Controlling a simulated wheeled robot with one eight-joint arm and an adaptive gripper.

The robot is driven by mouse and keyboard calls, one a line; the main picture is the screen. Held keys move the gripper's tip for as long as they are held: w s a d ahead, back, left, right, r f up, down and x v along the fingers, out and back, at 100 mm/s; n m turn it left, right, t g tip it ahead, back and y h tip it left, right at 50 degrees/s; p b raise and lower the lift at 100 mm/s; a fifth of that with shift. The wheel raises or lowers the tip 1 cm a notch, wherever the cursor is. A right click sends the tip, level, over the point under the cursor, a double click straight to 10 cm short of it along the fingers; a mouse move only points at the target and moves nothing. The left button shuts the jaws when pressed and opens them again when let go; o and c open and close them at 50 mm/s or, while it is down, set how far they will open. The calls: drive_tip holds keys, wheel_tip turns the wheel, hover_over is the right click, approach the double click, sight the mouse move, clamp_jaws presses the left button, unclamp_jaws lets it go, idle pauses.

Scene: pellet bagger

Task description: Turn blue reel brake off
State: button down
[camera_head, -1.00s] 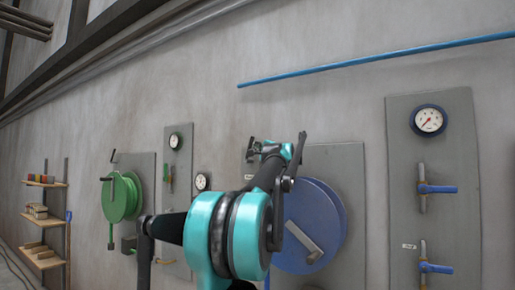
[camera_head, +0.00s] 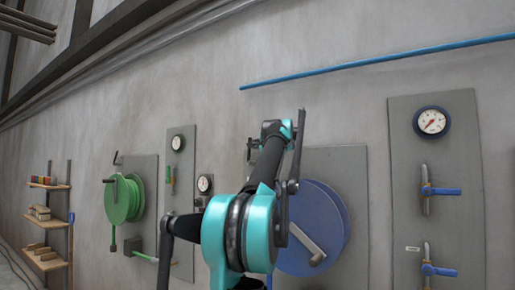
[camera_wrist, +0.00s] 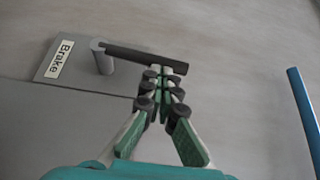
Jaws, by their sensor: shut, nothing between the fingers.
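The blue reel (camera_head: 325,235) hangs on a grey wall panel, partly hidden behind my arm in the head view. The brake lever is a dark bar (camera_wrist: 140,57) on a round grey post (camera_wrist: 103,58), next to a label reading "Brake" (camera_wrist: 60,58) in the wrist view. The bar points right from the post and slopes slightly down. My gripper (camera_wrist: 163,76) is shut and empty, its tips just below the bar's outer end. I cannot tell whether they touch it.
A green reel (camera_head: 124,198) and small gauge panels stand to the left. A panel with a gauge (camera_head: 431,122) and blue-handled valves (camera_head: 441,191) is on the right. A blue pipe (camera_head: 380,62) runs along the wall above. Shelves (camera_head: 47,215) stand far left.

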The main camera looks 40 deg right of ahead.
drive_tip(key=shift+n+g, duration=0.6)
drive_tip(key=shift+g, duration=0.3)
drive_tip(key=shift+w+a+r, duration=0.2)
drive_tip(key=shift+w+a, duration=0.1)
drive_tip(key=shift+w, duration=0.45)
drive_tip(key=shift+w+a+r, duration=0.15)
drive_tip(key=shift+w+a, duration=0.15)
drive_tip(key=shift+w, duration=0.4)
drive_tip(key=shift+w+a+r, duration=0.2)
drive_tip(key=shift+w+a, duration=0.1)
drive_tip(key=shift+w, duration=0.45)
